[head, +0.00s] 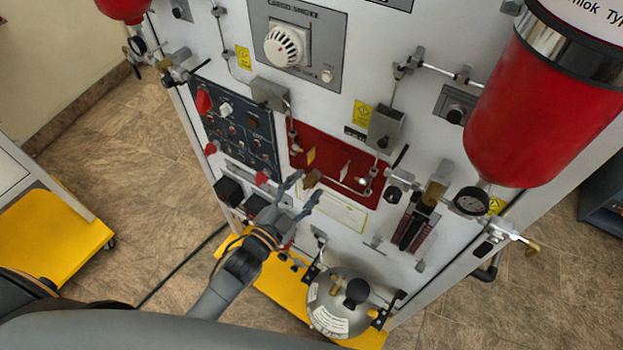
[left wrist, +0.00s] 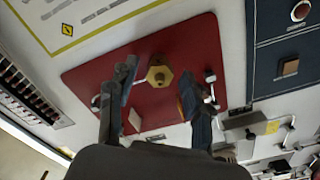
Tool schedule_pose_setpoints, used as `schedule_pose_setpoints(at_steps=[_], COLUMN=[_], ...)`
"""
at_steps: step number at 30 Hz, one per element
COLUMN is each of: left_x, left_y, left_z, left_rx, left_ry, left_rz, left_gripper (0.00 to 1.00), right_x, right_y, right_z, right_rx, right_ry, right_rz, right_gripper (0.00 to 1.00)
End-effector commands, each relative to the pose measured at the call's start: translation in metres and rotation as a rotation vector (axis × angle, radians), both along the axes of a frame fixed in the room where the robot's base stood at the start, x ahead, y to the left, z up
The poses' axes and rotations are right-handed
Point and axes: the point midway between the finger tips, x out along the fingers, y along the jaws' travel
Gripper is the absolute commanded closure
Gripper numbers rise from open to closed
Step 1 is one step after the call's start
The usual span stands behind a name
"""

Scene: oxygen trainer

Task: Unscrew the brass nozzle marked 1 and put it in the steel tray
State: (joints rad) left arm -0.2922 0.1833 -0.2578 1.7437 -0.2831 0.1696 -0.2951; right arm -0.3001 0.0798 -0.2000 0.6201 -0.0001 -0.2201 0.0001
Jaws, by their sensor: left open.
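The brass nozzle (head: 312,179) sits on the lower left of the red panel (head: 345,178) on the trainer's front. In the left wrist view its yellow hex body (left wrist: 159,76) stands out from the red panel, and no number can be read on it. My left gripper (head: 304,189) is open, its fingertips close to the nozzle. In the left wrist view the two fingers (left wrist: 159,70) show on either side of the nozzle, with gaps between; contact is not visible. I cannot make out a steel tray. My right gripper is not in view.
A dark control panel (head: 237,130) with knobs is left of the red panel. A large red cylinder (head: 540,105) hangs at the right. A round silver tank (head: 335,312) stands below on the yellow base. A white and yellow cart (head: 60,235) stands left, with open floor between.

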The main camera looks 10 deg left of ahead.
Motion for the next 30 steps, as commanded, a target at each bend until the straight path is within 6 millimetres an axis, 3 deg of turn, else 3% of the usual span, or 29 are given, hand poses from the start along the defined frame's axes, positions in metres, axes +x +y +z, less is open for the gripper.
schedule_pose_setpoints(at_steps=[10,14,19,27,30], left_x=[-0.03,-0.032,-0.031,-0.031,-0.031], left_y=[0.011,0.012,0.011,0.011,0.011], left_z=[0.0,0.0,0.0,0.0,-0.001], left_rx=[0.0,0.03,0.255,0.29,0.398], left_ry=[0.001,-0.012,-0.093,-0.105,-0.144], left_rz=[0.0,0.001,0.001,0.0,0.0], left_gripper=[0.5,0.5,0.5,0.5,0.5], right_x=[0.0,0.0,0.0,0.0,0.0], right_y=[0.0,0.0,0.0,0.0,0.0], right_z=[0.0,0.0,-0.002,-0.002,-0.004], right_rx=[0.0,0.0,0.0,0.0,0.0], right_ry=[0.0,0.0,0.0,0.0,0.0], right_rz=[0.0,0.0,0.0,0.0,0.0], right_gripper=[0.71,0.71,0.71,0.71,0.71])
